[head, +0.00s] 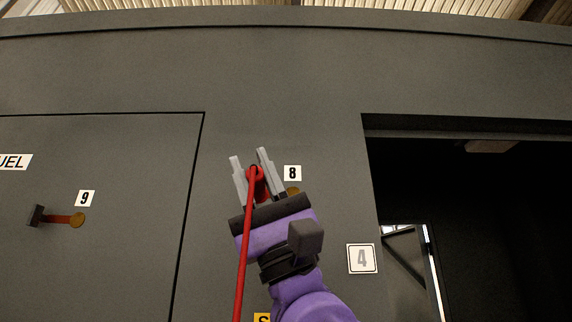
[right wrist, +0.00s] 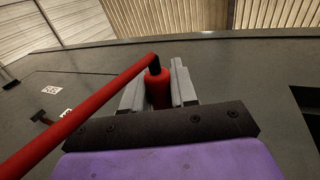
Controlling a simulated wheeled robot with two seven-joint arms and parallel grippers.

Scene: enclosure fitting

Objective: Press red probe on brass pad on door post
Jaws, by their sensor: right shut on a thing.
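My right gripper (head: 251,160) is raised in front of the grey door post (head: 290,90). It is shut on the red probe (head: 257,187), which sits between the two grey fingers. The probe also shows in the right wrist view (right wrist: 157,90). A red cable (head: 244,250) bends off a dark end of the probe and runs down. A brass pad (head: 294,191) shows on the post just under the label 8 (head: 292,173), right of the fingers and partly hidden by my gripper. I cannot tell the gap between probe and wall. My left gripper is not in view.
On the left panel, a second brass disc (head: 77,220) with a red bar and dark block sits under a label 9 (head: 85,198). A dark doorway (head: 470,190) opens at the right.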

